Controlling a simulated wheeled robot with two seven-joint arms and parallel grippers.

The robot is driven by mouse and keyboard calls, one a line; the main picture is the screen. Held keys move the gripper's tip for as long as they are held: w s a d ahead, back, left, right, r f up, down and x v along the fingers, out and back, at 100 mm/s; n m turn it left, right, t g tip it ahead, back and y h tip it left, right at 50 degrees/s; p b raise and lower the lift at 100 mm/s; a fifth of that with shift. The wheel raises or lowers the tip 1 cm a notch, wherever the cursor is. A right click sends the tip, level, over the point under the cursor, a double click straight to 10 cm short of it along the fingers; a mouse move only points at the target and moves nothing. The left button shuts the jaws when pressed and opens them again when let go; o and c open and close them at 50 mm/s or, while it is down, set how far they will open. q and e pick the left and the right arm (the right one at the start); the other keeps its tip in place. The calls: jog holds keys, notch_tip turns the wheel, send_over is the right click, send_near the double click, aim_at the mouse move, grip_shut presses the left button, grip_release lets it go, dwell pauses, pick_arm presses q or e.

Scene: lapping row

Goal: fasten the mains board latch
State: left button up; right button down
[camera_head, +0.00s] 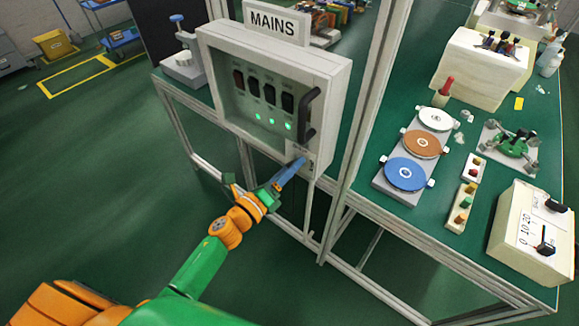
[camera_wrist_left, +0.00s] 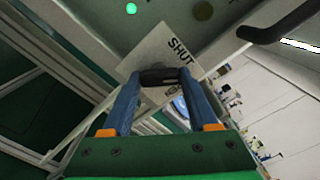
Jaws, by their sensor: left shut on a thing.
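The mains board (camera_head: 222,75) is a pale grey box under a MAINS sign (camera_head: 276,21), with several dark switches, green lights lit below them and a black handle (camera_head: 309,113) at its right side. My left gripper (camera_head: 300,163) is at the board's lower right corner. In the left wrist view its blue fingers are closed on the dark latch knob (camera_wrist_left: 160,76), which lies crosswise between the fingertips. Behind the knob is a pale plate (camera_wrist_left: 152,52) lettered SHUT; more lettering below is partly hidden. In the head view the gripper hides the latch. My right gripper is out of view.
The board is on a grey frame with an upright post (camera_head: 367,95) just right of it. A green bench (camera_head: 405,212) on the right holds discs on a plate, a white box (camera_head: 480,68) and a dial box (camera_head: 528,238).

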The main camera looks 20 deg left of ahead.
pick_arm(q)
jog(key=shift+n+p, duration=0.5)
jog(key=shift+n, duration=3.1)
jog(key=o, duration=1.4)
jog(key=v, duration=0.7)
jog(key=shift+b, duration=0.35)
